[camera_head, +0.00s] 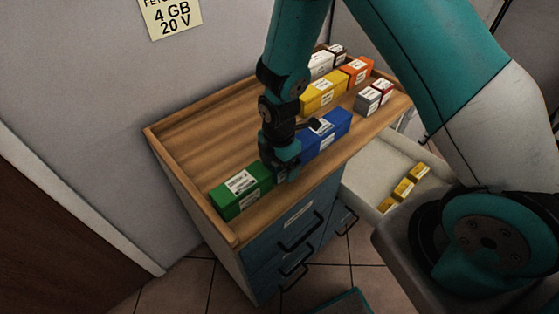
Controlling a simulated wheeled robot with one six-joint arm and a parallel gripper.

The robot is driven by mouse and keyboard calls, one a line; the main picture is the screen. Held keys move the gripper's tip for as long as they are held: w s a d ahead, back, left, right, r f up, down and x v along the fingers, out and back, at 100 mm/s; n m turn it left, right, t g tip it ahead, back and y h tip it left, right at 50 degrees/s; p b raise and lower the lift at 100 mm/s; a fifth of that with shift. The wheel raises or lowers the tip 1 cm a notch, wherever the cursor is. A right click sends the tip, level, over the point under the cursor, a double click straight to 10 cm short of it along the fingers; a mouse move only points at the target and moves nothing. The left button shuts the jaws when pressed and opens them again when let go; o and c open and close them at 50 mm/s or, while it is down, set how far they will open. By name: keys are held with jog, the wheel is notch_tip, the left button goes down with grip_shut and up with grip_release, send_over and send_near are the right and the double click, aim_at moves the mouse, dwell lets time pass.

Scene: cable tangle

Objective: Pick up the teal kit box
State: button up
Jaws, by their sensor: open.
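My gripper (285,172) is low over the front part of the wooden cabinet top, between a green box (241,191) on its left and a blue box (328,135) on its right. It is open. Its dark and teal parts cover the spot between those two boxes. I cannot make out a separate teal kit box; a teal patch there blends with my own teal wrist. Whether a box lies between the fingers is hidden.
The cabinet top (200,120) has a raised rim and is bare at left. Yellow (322,97), orange (356,70), white, grey and dark red boxes stand further right. An open drawer (365,165) at right holds small yellow boxes (403,190).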

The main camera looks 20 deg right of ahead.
jog(key=shift+f, duration=0.5)
jog(key=c, duration=1.1)
jog(key=shift+o, duration=0.2)
jog(key=shift+r, duration=0.1)
